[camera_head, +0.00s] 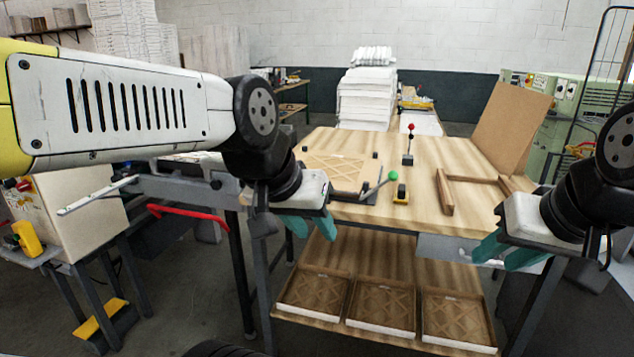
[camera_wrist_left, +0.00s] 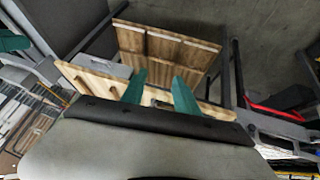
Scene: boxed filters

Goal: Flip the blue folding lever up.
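I cannot make out a blue folding lever in either view. Levers that do show are one with a green ball (camera_head: 392,175) and one with a red ball (camera_head: 411,127), both on the wooden workbench (camera_head: 430,210). My left gripper (camera_head: 311,228) has teal fingers, spread apart and empty, at the near left edge of the bench. The left wrist view also shows its two fingers apart (camera_wrist_left: 159,78), with the bench and lower shelf beyond. My right gripper (camera_head: 505,256) hangs at the near right edge of the bench, its teal fingers apart and empty.
A frame with a lattice panel (camera_head: 340,171) and a yellow-black block (camera_head: 401,193) lie on the bench. A wooden frame (camera_head: 446,193) and a leaning brown board (camera_head: 510,128) are at its right. A red bar (camera_head: 188,213) is at the left. Boxed filters (camera_head: 384,308) stand on the lower shelf.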

